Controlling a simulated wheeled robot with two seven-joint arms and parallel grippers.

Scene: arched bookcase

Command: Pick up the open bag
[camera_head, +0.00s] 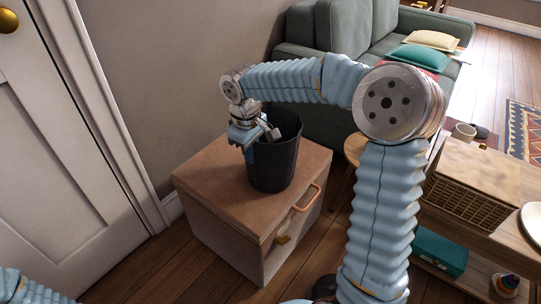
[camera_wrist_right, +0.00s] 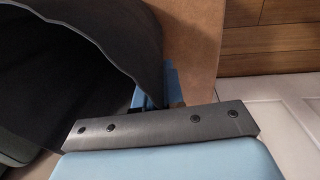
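The open bag (camera_head: 274,163) is dark grey, bucket-shaped and upright, with its mouth facing up. It stands on a brown cabinet (camera_head: 223,188). My right gripper (camera_head: 252,140) points down at the bag's left rim, with a blue finger part beside the outer wall and a grey part over the mouth. In the right wrist view the bag (camera_wrist_right: 70,55) fills the upper left, its rim running down to a small blue finger part (camera_wrist_right: 150,92). The fingertips are mostly hidden, so I cannot tell whether they pinch the rim. My left gripper is out of view.
The cabinet has an orange handle (camera_head: 306,198) on its front. A white door (camera_head: 62,140) is at left and a grey sofa (camera_head: 318,72) behind. At right, a wooden table (camera_head: 500,232) holds a woven basket (camera_head: 468,205). Bare floor lies left of the cabinet.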

